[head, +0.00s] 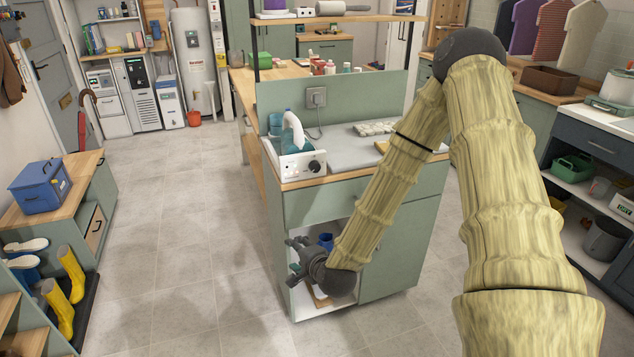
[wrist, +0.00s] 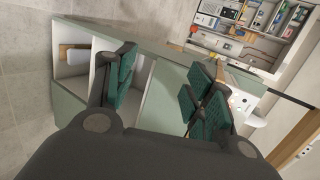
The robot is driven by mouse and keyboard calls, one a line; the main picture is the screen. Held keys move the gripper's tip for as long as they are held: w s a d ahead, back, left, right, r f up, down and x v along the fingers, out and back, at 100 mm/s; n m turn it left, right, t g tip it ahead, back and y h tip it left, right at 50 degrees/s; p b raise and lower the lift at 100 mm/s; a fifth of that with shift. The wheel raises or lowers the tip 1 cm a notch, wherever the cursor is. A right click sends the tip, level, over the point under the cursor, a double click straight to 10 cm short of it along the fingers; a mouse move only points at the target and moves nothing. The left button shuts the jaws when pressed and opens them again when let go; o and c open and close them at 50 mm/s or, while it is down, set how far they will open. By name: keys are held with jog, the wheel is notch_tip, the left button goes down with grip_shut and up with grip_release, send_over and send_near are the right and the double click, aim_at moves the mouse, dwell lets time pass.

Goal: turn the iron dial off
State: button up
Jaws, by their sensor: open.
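The iron dial (head: 314,166) is a dark round knob on the white front panel of the iron station (head: 290,163), at the left front corner of the worktop. The iron (head: 293,130) with its white curved handle and blue tank stands on it. In the wrist view the white panel (wrist: 241,102) shows at right, partly behind a finger; the dial's setting is too small to read. My gripper (head: 293,257) is open and empty, below and apart from the dial, in front of the cabinet's open lower shelf. Its green-padded fingers spread wide in the wrist view (wrist: 160,88).
The open shelf (head: 297,301) holds a blue cup (head: 326,240). A wall outlet (head: 316,97) with a cord is behind the iron. A grey ironing surface (head: 345,142) lies to its right. The floor (head: 185,210) left of the island is clear.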

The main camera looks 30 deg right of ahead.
jog(key=w+d+r+m+t+h+b, duration=0.2)
jog(key=w+d+r+m+t+b, duration=0.1)
jog(key=w+d+r+m, duration=0.3)
jog(key=m+t+h+b, duration=0.2)
jog(key=m+h, duration=0.1)
jog(key=m, duration=0.4)
send_near(316, 169)
jog(key=p+x, duration=0.1)
jog(key=x, duration=0.7)
jog(key=shift+w+r, duration=0.15)
jog(key=shift+w, duration=0.05)
jog(key=c, duration=1)
